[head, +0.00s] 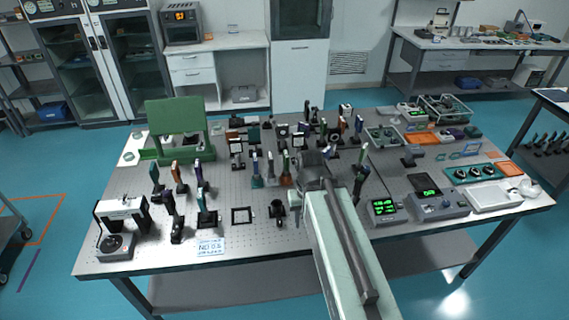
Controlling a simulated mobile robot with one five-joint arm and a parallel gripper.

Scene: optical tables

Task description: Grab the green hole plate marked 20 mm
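Several thin upright plates on small dark mounts stand on the perforated optical table (140,205). Markings on these plates are too small to read, so I cannot tell which is marked 20 mm. My arm reaches over the table from the front edge. My gripper (313,161) is above the middle of the table among the plates. Its fingers are too small and dark to tell open from shut, and the arm hides what is beneath it.
A large green frame (176,122) stands at the back left. Two meters with green displays, the nearer one (384,207) and its neighbour (438,204), sit right of my arm. A white sign (211,246) lies at the front edge. Upright parts crowd the table's middle.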

